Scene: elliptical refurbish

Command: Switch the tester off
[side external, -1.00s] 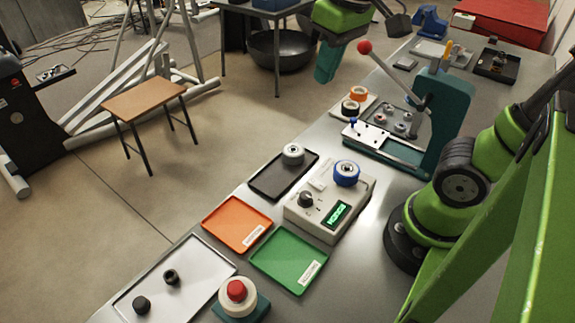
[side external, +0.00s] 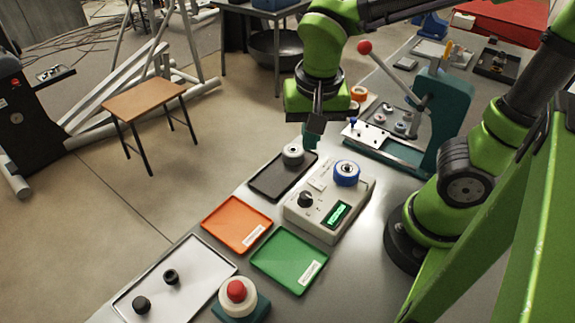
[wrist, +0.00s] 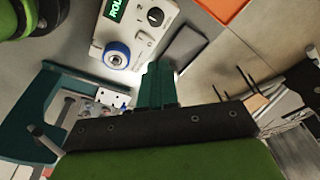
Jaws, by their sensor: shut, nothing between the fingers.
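The tester (side external: 325,205) is a beige box on the metal bench, with a black knob (side external: 305,199), a lit green display (side external: 338,214) and a blue-ringed round part (side external: 346,173) on top. In the wrist view the tester (wrist: 146,32) is at the top, with its black knob (wrist: 155,16) and the blue ring (wrist: 116,53). My gripper (side external: 309,140) is shut and empty, in the air behind the tester, near the black tray. Its dark green fingers (wrist: 156,82) point toward the tester in the wrist view and do not touch it.
A black tray (side external: 268,183) holds a pale roller (side external: 293,154). Orange (side external: 228,229) and green (side external: 283,272) trays lie in front. A red button on a teal base (side external: 238,292) stands near the white tray (side external: 200,262). A teal lever press (side external: 440,115) stands behind the tester.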

